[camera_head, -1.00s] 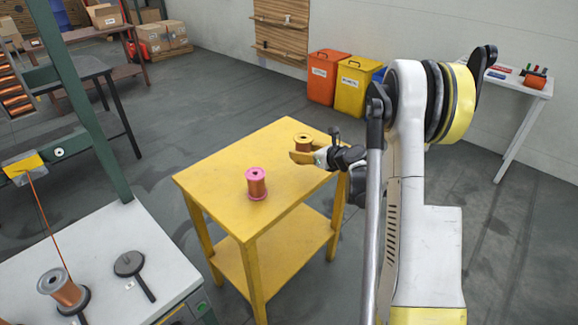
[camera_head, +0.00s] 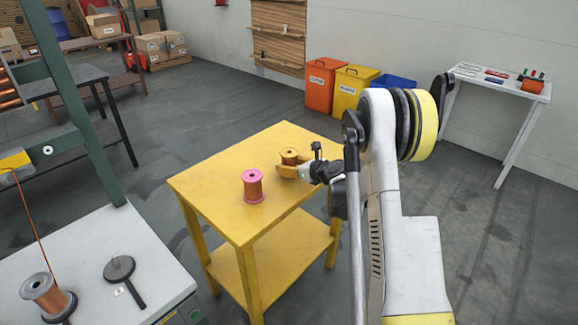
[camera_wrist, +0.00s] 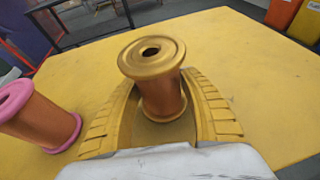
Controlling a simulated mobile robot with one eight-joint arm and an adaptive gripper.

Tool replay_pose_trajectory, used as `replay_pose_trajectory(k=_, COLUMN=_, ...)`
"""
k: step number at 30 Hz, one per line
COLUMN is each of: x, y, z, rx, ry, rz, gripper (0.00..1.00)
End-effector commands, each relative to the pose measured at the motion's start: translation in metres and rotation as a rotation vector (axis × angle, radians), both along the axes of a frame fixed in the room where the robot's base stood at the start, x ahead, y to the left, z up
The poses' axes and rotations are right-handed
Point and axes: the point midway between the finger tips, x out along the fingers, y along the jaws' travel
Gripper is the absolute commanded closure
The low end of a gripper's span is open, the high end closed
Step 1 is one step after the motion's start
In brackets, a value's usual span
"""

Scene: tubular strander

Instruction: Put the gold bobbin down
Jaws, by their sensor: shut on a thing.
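The gold bobbin (camera_head: 289,157) is upright at the right part of the yellow table (camera_head: 215,190). In the wrist view the gold bobbin (camera_wrist: 158,85) stands between the two yellow fingers, its gold top flange toward me and copper wire around its core. My gripper (camera_head: 285,172) is shut on it, with a finger along each side; in the wrist view my gripper (camera_wrist: 160,110) hides part of its lower end. The bobbin is at or very near the tabletop; I cannot tell whether its base touches.
A pink bobbin (camera_head: 252,186) stands on the table left of my gripper. A grey bobbin (camera_head: 45,292) and a dark round holder (camera_head: 119,270) are on the white bench at lower left. The table's front part is clear. Orange and yellow bins (camera_head: 350,88) stand behind.

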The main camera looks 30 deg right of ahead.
Motion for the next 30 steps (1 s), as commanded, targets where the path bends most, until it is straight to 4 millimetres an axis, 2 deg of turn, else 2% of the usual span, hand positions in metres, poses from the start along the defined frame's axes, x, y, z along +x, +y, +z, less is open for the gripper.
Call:
replay_pose_trajectory(k=1, x=0.0, y=0.0, z=-0.001, rx=0.0, ry=-0.001, rz=0.0, gripper=0.9)
replay_pose_trajectory(k=2, x=0.0, y=0.0, z=-0.002, rx=0.0, ry=0.0, rz=0.0, gripper=0.43)
replay_pose_trajectory(k=3, x=0.0, y=0.0, z=-0.002, rx=0.0, ry=0.0, rz=0.0, gripper=0.3)
replay_pose_trajectory(k=4, x=0.0, y=0.0, z=-0.002, rx=0.0, ry=0.0, rz=0.0, gripper=0.27)
replay_pose_trajectory(k=14, x=0.0, y=0.0, z=0.001, rx=0.0, ry=0.0, rz=0.0, gripper=0.27)
replay_pose_trajectory(k=16, x=-0.006, y=-0.002, z=0.005, rx=0.001, ry=0.0, rz=-0.001, gripper=0.27)
replay_pose_trajectory(k=30, x=-0.093, y=-0.018, z=0.042, rx=-0.001, ry=0.0, rz=-0.002, gripper=0.27)
